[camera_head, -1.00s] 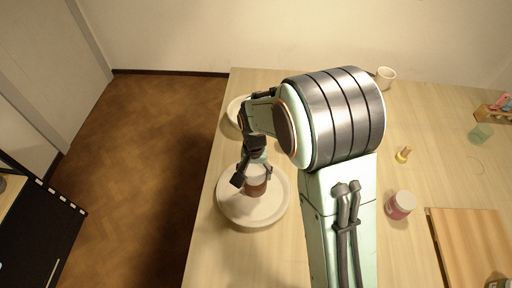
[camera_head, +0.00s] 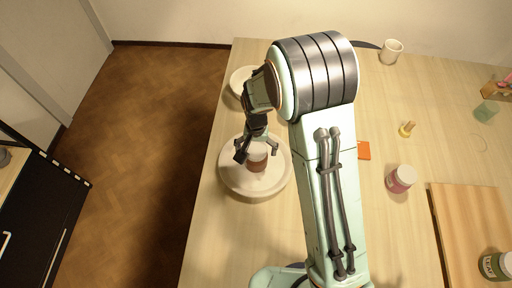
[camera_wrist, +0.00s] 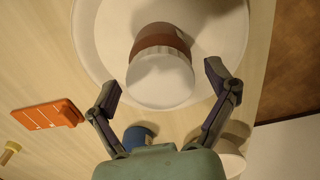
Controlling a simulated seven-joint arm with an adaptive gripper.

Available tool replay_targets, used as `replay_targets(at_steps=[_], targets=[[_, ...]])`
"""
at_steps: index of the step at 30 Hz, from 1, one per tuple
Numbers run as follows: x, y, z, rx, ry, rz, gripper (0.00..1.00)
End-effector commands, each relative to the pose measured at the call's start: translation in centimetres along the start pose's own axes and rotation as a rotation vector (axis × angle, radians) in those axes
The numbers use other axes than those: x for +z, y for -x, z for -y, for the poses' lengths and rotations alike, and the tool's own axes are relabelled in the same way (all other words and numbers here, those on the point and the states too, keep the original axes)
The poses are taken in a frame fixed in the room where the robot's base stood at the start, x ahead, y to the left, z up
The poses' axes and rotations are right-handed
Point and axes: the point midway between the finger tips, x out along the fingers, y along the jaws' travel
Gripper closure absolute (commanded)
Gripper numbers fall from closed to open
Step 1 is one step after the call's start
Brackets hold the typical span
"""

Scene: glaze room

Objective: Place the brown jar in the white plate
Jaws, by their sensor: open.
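The brown jar (camera_head: 257,165) has a brown band and a white lid, and it stands in the white plate (camera_head: 230,183). In the wrist view the jar (camera_wrist: 161,40) shows its white lid towards me, inside the rim of the plate (camera_wrist: 88,40). My gripper (camera_head: 257,150) is over the plate's far part, just above and behind the jar. In the wrist view my gripper (camera_wrist: 162,85) is open, with its fingers spread on either side of the lid and apart from it.
A white bowl (camera_head: 236,80) is behind my gripper. An orange flat item (camera_head: 364,150), a pink jar (camera_head: 401,179), a yellow object (camera_head: 407,129) and a white cup (camera_head: 391,52) stand to the right. A wooden board (camera_head: 470,225) lies at the right. In the wrist view a blue-sided object (camera_wrist: 137,137) is near my gripper.

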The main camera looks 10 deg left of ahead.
Motion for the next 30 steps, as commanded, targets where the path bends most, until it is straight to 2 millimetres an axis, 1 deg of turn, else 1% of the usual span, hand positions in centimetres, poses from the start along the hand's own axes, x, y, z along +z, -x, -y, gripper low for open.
replay_targets(at_steps=[5, 8, 11, 15, 18, 21, 25, 30], targets=[[0.0, 0.5, 0.0, 0.0, 0.0, -0.001, 0.15], [-0.1, 1.8, 0.1, -0.002, 0.0, -0.004, 0.15], [-0.1, 3.9, 0.1, -0.003, 0.0, -0.006, 0.15], [-0.1, 7.3, 0.1, -0.003, 0.0, -0.006, 0.15], [-0.1, 9.4, 0.0, -0.002, 0.0, -0.005, 0.15], [-0.1, 11.0, 0.0, -0.002, 0.0, -0.004, 0.15], [0.0, 12.1, 0.0, 0.0, 0.0, -0.001, 0.15], [0.0, 12.4, 0.0, 0.0, 0.0, 0.0, 0.15]])
